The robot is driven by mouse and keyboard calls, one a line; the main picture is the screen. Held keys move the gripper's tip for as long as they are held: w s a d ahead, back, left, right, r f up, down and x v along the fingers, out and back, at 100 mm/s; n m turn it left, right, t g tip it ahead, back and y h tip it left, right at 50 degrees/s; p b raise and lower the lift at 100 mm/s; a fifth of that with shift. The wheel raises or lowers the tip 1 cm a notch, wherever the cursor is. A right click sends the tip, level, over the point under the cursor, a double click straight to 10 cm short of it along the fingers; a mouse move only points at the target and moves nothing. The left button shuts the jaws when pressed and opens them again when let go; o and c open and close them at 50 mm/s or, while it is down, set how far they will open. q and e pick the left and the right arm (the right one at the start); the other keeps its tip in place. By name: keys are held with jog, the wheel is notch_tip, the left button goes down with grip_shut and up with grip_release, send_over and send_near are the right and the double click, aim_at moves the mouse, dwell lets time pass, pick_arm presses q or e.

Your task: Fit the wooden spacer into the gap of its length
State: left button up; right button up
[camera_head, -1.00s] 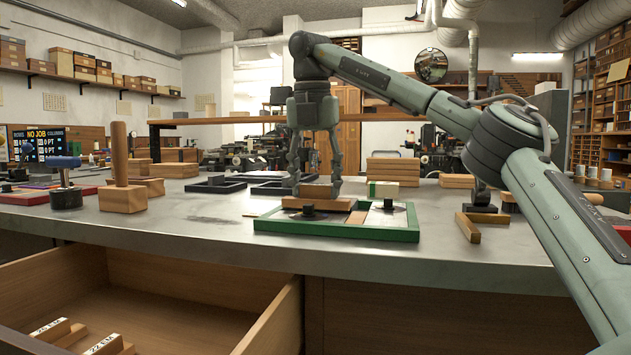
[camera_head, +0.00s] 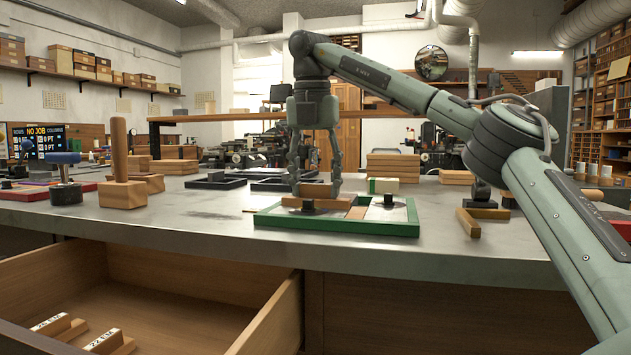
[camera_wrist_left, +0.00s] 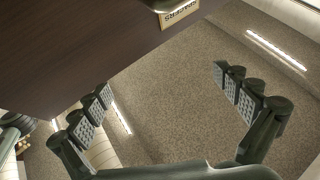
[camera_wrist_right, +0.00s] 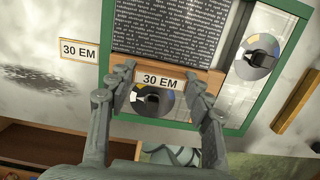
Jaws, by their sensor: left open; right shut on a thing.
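In the right wrist view my right gripper (camera_wrist_right: 160,80) is shut on a wooden spacer (camera_wrist_right: 160,82) labelled 30 EM. In the head view the gripper (camera_head: 315,188) holds the spacer over the left part of a green-framed tray (camera_head: 400,230). In the right wrist view the spacer lies beside a dark block of type (camera_wrist_right: 170,28), near a round dark-knobbed piece (camera_wrist_right: 152,100). I cannot tell whether the spacer is seated. A second 30 EM label (camera_wrist_right: 79,50) sits left of the tray. My left gripper (camera_wrist_left: 165,100) is open and empty in its wrist view, outside the head view.
An open drawer (camera_head: 190,300) below the bench holds labelled wooden blocks (camera_head: 108,342). On the bench stand a wooden mallet-like block (camera_head: 122,190), dark trays (camera_head: 215,183) and an L-shaped wooden piece (camera_head: 468,222). A dark panel (camera_wrist_left: 90,50) fills the left wrist view's upper left.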

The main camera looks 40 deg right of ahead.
jog(key=shift+f+b, duration=0.45)
jog(key=shift+f, duration=0.25)
jog(key=o, duration=1.2)
